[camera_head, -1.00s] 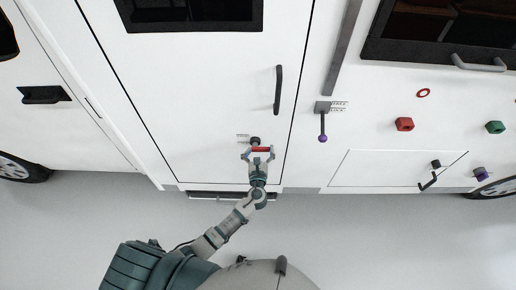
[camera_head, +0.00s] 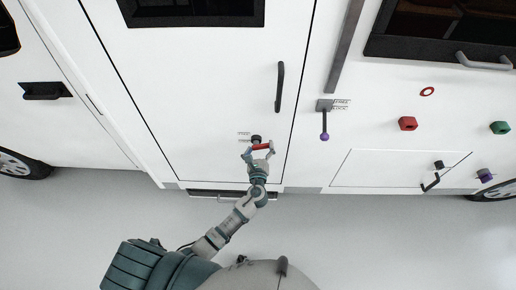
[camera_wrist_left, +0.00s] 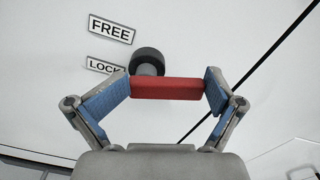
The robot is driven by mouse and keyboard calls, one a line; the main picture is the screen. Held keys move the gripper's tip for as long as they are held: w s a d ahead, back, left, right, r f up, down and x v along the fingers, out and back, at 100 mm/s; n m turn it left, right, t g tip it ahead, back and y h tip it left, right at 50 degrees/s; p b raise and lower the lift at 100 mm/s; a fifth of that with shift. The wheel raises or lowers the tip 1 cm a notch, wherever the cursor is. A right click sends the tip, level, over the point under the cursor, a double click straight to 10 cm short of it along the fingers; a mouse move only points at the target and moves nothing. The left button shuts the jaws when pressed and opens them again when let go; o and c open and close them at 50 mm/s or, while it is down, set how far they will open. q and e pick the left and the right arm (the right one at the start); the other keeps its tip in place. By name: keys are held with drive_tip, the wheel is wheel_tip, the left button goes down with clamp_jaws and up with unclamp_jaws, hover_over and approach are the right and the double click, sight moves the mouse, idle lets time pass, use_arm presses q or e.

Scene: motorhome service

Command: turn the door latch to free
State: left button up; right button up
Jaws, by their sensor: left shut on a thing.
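The door latch has a red bar handle (camera_wrist_left: 166,88) on a round black hub (camera_wrist_left: 147,62), low on the white door (camera_head: 200,100). The red handle (camera_head: 262,147) also shows in the head view. My left gripper (camera_wrist_left: 168,90) is shut on the red handle, one blue-padded finger at each end. It also shows in the head view (camera_head: 259,151). Beside the hub are a "FREE" label (camera_wrist_left: 111,29) and, below it, a "LOCK" label (camera_wrist_left: 104,66) that is partly covered. In the head view the handle is slightly tilted, its right end higher. My right gripper is not in view.
A dark vertical door handle (camera_head: 280,87) is above right of the latch. A lever with a purple knob (camera_head: 324,137) hangs to the right. Red (camera_head: 408,124) and green (camera_head: 500,128) knobs are farther right. The grey floor (camera_head: 400,240) is clear.

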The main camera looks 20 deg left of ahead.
use_arm(q)
drive_tip(key=n, duration=0.1)
drive_tip(key=r+n+b, duration=0.1)
drive_tip(key=shift+w+n, duration=0.1)
drive_tip(key=shift+n, duration=0.3)
drive_tip(key=n+b, duration=0.1)
drive_tip(key=n, duration=0.1)
drive_tip(key=a+n+b, duration=0.1)
drive_tip(key=n, duration=0.2)
drive_tip(key=shift+r, duration=0.2)
drive_tip(key=n+b, duration=0.1)
drive_tip(key=n, duration=0.1)
drive_tip(key=a+n+b, duration=0.1)
drive_tip(key=n, duration=0.2)
drive_tip(key=shift+s+b, duration=0.2)
drive_tip(key=shift+b, duration=0.15)
drive_tip(key=shift+n, duration=0.5)
drive_tip(key=shift+a, duration=0.1)
drive_tip(key=o, duration=0.8)
drive_tip(key=f+v, duration=0.1)
drive_tip(key=v, duration=1.1)
drive_tip(key=shift+s+f, duration=0.2)
